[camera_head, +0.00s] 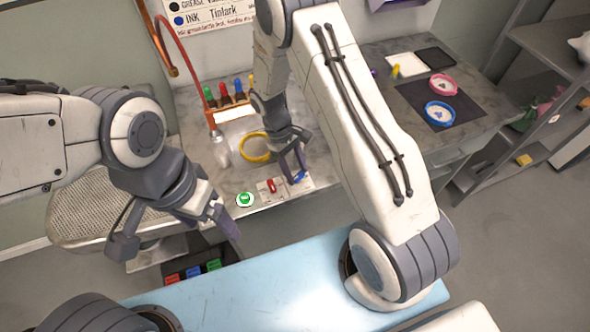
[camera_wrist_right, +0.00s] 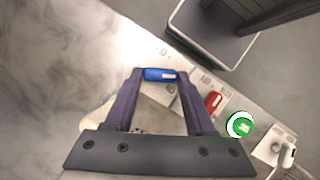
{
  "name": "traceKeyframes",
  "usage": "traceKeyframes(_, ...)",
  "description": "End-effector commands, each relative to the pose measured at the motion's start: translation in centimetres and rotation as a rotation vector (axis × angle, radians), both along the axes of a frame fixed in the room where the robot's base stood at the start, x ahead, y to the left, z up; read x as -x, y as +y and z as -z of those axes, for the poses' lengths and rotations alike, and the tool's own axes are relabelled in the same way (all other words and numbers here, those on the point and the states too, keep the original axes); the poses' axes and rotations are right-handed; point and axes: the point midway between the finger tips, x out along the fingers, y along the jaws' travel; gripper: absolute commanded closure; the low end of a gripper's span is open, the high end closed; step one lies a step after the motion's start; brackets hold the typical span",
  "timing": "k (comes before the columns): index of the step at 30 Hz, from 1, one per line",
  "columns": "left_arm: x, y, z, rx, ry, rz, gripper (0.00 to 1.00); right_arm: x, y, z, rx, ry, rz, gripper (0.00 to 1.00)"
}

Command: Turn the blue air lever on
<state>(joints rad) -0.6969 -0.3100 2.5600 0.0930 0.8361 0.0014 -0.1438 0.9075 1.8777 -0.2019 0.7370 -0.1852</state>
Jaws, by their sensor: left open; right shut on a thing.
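The blue lever (camera_head: 301,176) is on a pale plate at the front edge of the bench. In the right wrist view the blue lever (camera_wrist_right: 160,74) lies crosswise between the two fingertips of my right gripper. My right gripper (camera_head: 293,177) reaches down from above and is shut on it. A red lever (camera_head: 271,186) is beside it on the same plate and also shows in the right wrist view (camera_wrist_right: 213,101). My left gripper (camera_head: 225,219) is open and empty in front of the bench's left side, away from the levers.
A green round button (camera_head: 245,199) is left of the red lever. A yellow ring (camera_head: 256,147) and several coloured bottles stand behind. A dark mat (camera_head: 470,103) with pink and blue round items lies on the bench at the right.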

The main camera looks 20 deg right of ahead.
Motion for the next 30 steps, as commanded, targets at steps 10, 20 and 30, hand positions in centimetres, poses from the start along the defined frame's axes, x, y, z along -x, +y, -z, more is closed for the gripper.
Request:
traceKeyframes(10, 0.00, 0.00, 0.12, 0.000, 0.000, 0.000, 0.15, -0.15, -0.32, -0.06, 0.000, -0.001, 0.291, 1.00)
traceKeyframes(20, 0.00, 0.00, 0.18, 0.000, 0.000, 0.000, 0.15, -0.17, -0.43, -0.07, 0.001, -0.001, 0.446, 1.00)
traceKeyframes(30, 0.00, 0.00, 0.19, 0.000, 0.000, 0.000, 0.15, -0.18, -0.46, -0.07, 0.001, -0.002, 0.489, 1.00)
